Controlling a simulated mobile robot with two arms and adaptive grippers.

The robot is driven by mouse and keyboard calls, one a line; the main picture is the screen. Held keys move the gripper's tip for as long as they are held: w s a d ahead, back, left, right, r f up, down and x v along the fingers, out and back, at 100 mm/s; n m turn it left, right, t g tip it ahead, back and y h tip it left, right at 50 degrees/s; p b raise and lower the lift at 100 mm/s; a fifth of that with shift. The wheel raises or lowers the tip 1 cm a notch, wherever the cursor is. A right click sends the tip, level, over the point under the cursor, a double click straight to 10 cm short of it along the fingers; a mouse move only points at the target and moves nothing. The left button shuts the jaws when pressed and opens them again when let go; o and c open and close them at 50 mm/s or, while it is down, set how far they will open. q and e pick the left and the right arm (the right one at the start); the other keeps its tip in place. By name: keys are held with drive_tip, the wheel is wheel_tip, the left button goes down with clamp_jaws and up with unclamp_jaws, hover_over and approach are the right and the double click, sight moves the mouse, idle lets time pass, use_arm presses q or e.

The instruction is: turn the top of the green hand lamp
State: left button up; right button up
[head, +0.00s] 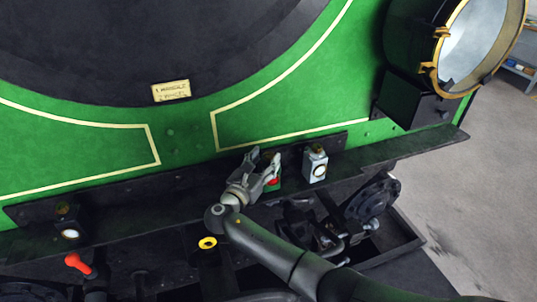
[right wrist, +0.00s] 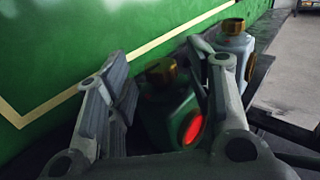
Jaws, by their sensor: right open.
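The green hand lamp (head: 275,185) stands on the dark ledge in front of the green tram front, mostly hidden behind my right gripper (head: 265,158) in the head view. In the right wrist view the green lamp (right wrist: 168,118) shows its brass top (right wrist: 161,72) and a glowing red lens (right wrist: 193,129). My right gripper (right wrist: 160,65) is open, with one finger on each side of the lamp's top. I cannot tell whether either finger touches it. My left gripper is not in view.
A white hand lamp (head: 315,166) stands close to the right of the green one. A black lamp (head: 67,222) stands far left on the ledge. A red handle (head: 79,265), a yellow-ringed fitting (head: 208,243) and a dark round buffer (head: 374,199) are nearer. A large headlamp (head: 445,45) is upper right.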

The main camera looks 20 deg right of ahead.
drive_tip(key=v, duration=0.9)
drive_tip(key=shift+w+r, duration=0.1)
drive_tip(key=shift+r, duration=0.05)
